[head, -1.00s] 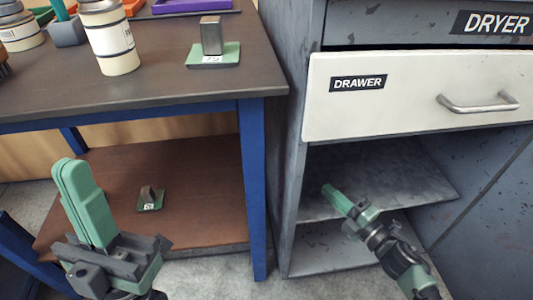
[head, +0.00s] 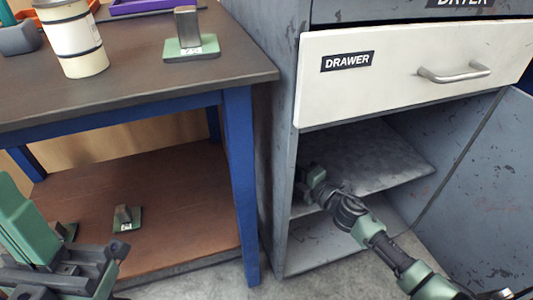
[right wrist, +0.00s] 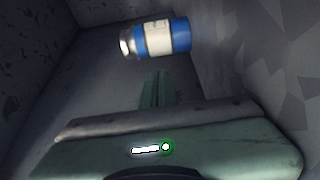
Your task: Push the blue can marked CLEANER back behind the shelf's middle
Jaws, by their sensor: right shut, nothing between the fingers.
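In the right wrist view, a blue can (right wrist: 155,38) with a pale label shows inside the grey cabinet, just beyond my right gripper's fingertips. It lies sideways in the picture; I cannot tell whether it stands upright. Its label is not legible. My right gripper (right wrist: 157,88) is shut and empty, with a visible gap to the can. In the head view, my right gripper (head: 312,178) is at the opening above the cabinet's middle shelf (head: 385,160); the can is hidden there. My left gripper (head: 12,195) is at the lower left, fingers together, partly cut off by the frame.
The white drawer front (head: 400,70) is directly above the opening, and the cabinet's left side panel (head: 285,160) bounds it. A table (head: 130,70) with a blue leg (head: 238,180) stands to the left. A cream tin (head: 75,40) stands on it.

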